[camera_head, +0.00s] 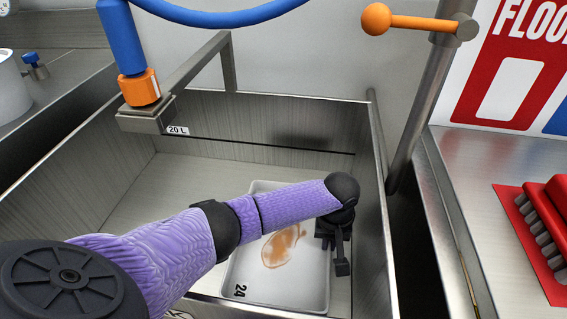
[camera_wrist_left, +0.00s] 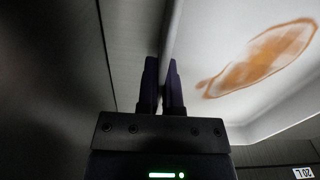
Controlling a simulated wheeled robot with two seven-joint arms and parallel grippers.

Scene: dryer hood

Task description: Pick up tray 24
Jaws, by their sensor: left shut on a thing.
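Tray 24 (camera_head: 304,289) is a white tray with a brown-orange stain, lying in the steel basin with the number 24 at its near left corner. It also shows in the left wrist view (camera_wrist_left: 215,45), stain on its inner face. My left gripper (camera_head: 341,258) is at the tray's right edge. In the left wrist view my left gripper (camera_wrist_left: 162,75) is shut on the tray's rim, one finger on each side. My left arm covers part of the tray's middle. My right gripper is not in view.
The steel basin (camera_head: 258,120) has walls close to the tray on the right. A tap with an orange collar (camera_head: 138,88) hangs at the upper left. A red brush (camera_head: 550,215) lies on the right counter. The basin's left part is clear.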

